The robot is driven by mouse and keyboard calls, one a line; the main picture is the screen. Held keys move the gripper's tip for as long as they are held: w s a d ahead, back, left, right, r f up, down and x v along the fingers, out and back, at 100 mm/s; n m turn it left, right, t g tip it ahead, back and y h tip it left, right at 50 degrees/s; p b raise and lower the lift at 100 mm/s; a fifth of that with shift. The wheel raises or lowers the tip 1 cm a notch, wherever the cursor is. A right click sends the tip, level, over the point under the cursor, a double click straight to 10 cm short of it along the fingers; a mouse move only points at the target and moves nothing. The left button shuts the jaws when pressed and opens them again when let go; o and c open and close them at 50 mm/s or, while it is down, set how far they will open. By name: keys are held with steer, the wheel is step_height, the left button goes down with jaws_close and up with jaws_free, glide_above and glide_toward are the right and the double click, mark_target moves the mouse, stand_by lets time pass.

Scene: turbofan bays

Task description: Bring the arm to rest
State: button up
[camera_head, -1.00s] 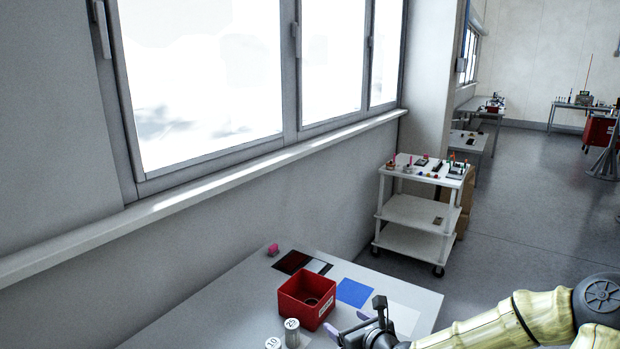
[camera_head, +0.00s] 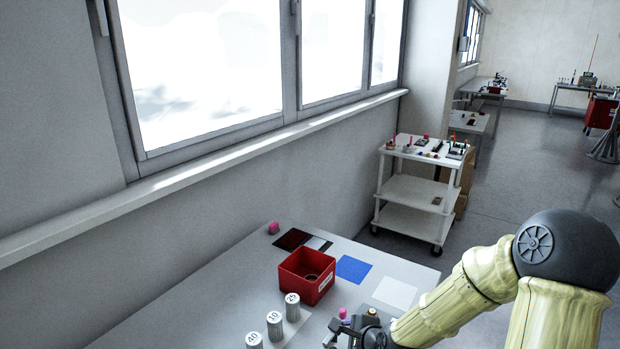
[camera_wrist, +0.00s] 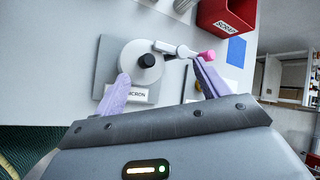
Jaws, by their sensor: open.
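My gripper (camera_wrist: 161,88) shows in the wrist view with its two purple fingers spread apart, above the grey table (camera_head: 200,290). Between and beyond the fingers is a round white device with a black knob (camera_wrist: 147,62) on a grey plate marked with lettering ending in "MICRON". A small pink-tipped piece (camera_wrist: 207,55) lies close to the right fingertip; I cannot tell whether they touch. In the head view my gripper (camera_head: 338,330) is at the bottom edge, low over the table, partly cut off. My arm bends down to it from the right.
A red bin (camera_head: 307,276) stands on the table, with a blue square (camera_head: 353,269) and a white square (camera_head: 395,292) beside it. Several numbered cylinders (camera_head: 274,325) stand in front. A white cart (camera_head: 422,190) stands behind the table. The wall and window ledge border the left.

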steer(key=s+d+r+n+g+h, duration=0.2)
steer(key=s+d+r+n, duration=0.1)
steer(key=s+n, duration=0.4)
steer(key=s+d+r+n+g+h, duration=0.2)
steer(key=s+n, duration=0.5)
steer(key=n, duration=0.4)
steer(key=shift+s+d+r+n, duration=0.15)
steer(key=shift+d+r+n, duration=0.25)
steer(key=shift+d+r, duration=0.45)
steer(key=shift+d+f, duration=0.15)
steer(key=shift+c, duration=0.4)
